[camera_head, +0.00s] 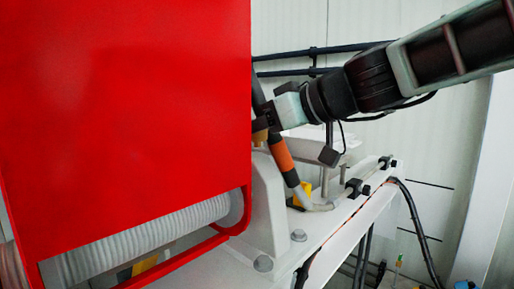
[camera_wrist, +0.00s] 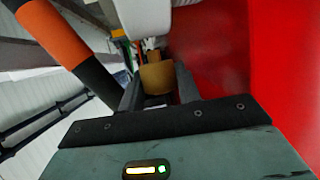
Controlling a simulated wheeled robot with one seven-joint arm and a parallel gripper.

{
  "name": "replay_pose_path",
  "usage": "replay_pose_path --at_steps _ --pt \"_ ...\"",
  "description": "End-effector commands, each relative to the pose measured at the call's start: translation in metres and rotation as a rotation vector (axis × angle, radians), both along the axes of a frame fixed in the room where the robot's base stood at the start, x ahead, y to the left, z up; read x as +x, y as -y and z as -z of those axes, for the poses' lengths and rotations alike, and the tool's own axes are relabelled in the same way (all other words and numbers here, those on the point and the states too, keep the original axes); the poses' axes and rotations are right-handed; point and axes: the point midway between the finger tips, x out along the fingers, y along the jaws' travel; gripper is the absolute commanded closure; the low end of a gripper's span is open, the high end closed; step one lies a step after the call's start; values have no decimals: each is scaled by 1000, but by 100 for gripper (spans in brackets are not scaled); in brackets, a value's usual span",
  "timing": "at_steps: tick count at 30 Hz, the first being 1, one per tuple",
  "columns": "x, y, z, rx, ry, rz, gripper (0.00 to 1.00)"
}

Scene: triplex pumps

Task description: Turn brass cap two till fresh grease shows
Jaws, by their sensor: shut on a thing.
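A brass cap (camera_wrist: 156,78) sits between the two fingers of my gripper (camera_wrist: 159,92) in the wrist view. The fingers are shut on its sides. Part of the cap and whatever lies behind it are hidden, and no grease can be made out. In the head view my gripper (camera_head: 266,118) reaches in behind the right edge of the red panel. Only a small brassy patch shows at its tip there. I cannot read any number on the cap.
The large red panel (camera_head: 125,90) stands close beside my gripper, also on the right in the wrist view (camera_wrist: 290,60). A white base (camera_head: 310,225) with bolts and pipe fittings lies beneath.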

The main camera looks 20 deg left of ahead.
Motion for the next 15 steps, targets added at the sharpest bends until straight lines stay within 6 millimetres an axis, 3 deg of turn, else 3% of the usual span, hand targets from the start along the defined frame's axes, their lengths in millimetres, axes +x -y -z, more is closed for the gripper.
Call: replay_pose_path --at_steps 15 --pt "0 0 1 -3 0 201 90"
